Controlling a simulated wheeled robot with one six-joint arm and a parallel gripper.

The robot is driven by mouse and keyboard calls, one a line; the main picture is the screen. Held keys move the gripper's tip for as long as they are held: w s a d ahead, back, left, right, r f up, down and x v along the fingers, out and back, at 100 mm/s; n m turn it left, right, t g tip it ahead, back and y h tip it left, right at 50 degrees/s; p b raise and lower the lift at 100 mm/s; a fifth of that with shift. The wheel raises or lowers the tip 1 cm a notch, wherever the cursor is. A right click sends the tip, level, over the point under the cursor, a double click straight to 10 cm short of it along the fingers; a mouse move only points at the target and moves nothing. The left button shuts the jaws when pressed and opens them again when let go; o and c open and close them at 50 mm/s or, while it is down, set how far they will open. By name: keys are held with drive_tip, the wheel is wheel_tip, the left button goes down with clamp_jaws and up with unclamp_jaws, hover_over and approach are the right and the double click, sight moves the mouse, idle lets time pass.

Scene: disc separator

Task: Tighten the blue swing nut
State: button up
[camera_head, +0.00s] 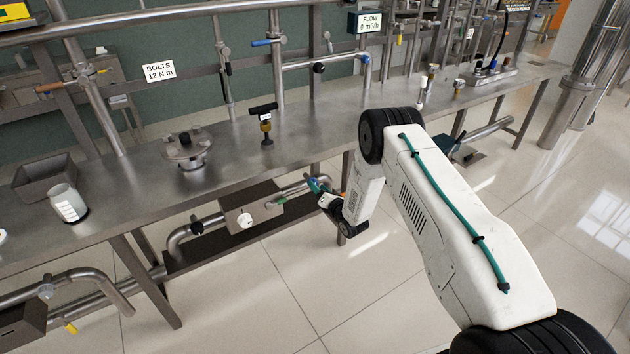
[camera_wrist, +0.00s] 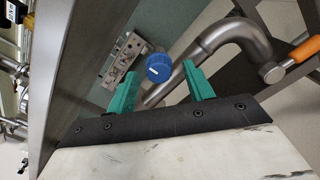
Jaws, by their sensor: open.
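The blue swing nut (camera_wrist: 158,66) is a round ribbed blue knob with a white line on its face, at the upper middle of the wrist view. My gripper (camera_wrist: 160,74) is open, with one green finger on each side of the nut in the picture. The fingers look clear of the nut, but I cannot tell how far beyond the fingertips it lies. In the head view my gripper (camera_head: 317,187) is below the bench front edge, by a pipe, with a small blue patch at its tips that is too small to make out.
A metal block with bolts (camera_wrist: 122,58) sits beside the nut. A curved steel pipe (camera_wrist: 228,36) passes close to my right finger, and an orange handle (camera_wrist: 303,49) is farther right. The steel bench (camera_head: 225,160) stands above my gripper. The tiled floor (camera_head: 300,270) is clear.

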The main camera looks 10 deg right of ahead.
drive_tip(key=x, duration=0.6)
